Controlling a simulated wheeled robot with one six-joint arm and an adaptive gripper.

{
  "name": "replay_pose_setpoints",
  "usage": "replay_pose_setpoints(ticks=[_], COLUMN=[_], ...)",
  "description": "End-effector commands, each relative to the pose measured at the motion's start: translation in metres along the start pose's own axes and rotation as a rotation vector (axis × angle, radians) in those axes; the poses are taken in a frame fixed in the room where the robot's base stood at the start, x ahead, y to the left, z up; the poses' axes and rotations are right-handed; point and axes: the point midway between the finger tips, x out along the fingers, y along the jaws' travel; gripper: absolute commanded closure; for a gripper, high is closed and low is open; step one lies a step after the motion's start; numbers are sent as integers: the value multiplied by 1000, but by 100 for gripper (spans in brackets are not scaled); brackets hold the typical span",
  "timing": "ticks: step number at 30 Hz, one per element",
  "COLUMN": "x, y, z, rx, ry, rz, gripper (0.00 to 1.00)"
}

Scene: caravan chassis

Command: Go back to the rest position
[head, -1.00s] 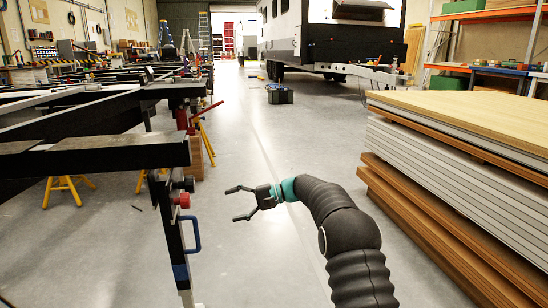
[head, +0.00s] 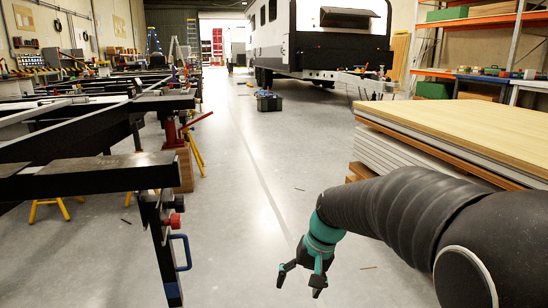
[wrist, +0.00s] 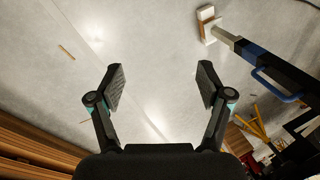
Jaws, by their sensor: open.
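My gripper (head: 303,279) hangs over the bare floor at the lower middle of the head view, pointing down. Its teal wrist joins my dark arm, which reaches in from the right edge. In the wrist view my gripper (wrist: 160,85) has its two fingers spread wide, with only grey floor between them. It is open and holds nothing.
A black chassis frame (head: 95,174) stands left, with a post carrying a blue handle (head: 181,252); the handle also shows in the wrist view (wrist: 277,87). Stacked panels (head: 460,120) stand right. A caravan (head: 320,40) is behind.

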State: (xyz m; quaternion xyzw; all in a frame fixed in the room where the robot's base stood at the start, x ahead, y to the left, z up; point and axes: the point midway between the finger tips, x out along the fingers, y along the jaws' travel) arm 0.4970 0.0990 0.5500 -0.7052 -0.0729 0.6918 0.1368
Motion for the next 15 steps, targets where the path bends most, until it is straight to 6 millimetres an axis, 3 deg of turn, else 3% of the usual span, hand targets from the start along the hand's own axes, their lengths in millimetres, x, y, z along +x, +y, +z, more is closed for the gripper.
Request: replay_pose_setpoints(ticks=[3, 15], x=[-27, -86], y=[19, 72], z=[33, 132], rx=[-38, -146], ry=[55, 228], rz=[68, 243], gripper=[22, 22])
